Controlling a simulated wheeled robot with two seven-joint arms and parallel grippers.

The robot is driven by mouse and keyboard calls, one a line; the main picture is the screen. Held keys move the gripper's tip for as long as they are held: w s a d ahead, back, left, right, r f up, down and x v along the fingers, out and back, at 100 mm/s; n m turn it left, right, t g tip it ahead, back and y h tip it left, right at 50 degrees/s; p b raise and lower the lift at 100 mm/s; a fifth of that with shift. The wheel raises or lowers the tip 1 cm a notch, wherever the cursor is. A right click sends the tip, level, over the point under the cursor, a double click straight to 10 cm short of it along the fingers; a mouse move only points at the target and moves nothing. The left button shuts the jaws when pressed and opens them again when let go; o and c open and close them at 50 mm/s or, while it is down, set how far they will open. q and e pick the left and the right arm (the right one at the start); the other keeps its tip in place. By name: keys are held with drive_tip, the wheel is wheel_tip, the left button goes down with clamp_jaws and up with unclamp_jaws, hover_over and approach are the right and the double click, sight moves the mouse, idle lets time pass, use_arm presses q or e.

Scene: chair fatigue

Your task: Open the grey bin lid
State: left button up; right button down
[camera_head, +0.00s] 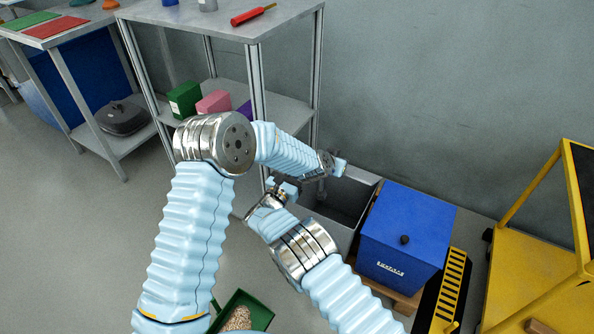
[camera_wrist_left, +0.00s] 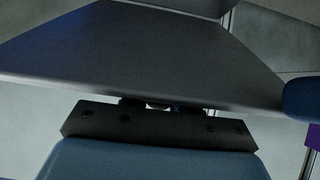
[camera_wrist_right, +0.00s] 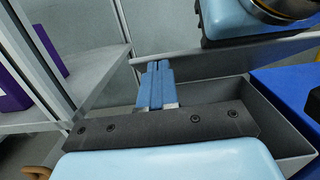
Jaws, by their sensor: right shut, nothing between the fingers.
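The grey bin (camera_head: 345,226) stands against the wall, left of a blue bin. Its dark interior is visible, so it is at least partly open. The right wrist view shows its grey rim (camera_wrist_right: 272,100). A dark grey panel, apparently the lid (camera_wrist_left: 150,50), fills much of the left wrist view. My left gripper (camera_head: 340,167) is at the bin's back, close to that panel; its fingers are mostly hidden. My right gripper (camera_head: 284,188) is at the bin's left side. Its blue fingers (camera_wrist_right: 155,82) are together and empty, over the bin's near-left edge.
A metal shelf (camera_head: 225,20) with coloured boxes stands left and behind. A yellow frame (camera_head: 550,250) is at the right. A green tray (camera_head: 255,305) lies low in front.

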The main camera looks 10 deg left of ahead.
use_arm(q)
drive_tip(key=o, duration=0.4)
drive_tip(key=shift+s+a+f, duration=0.1)
drive_tip(key=shift+s+f, duration=0.1)
drive_tip(key=shift+f, duration=0.25)
use_arm(e)
drive_tip(key=shift+w+r, duration=0.15)
drive_tip(key=shift+r, duration=0.15)
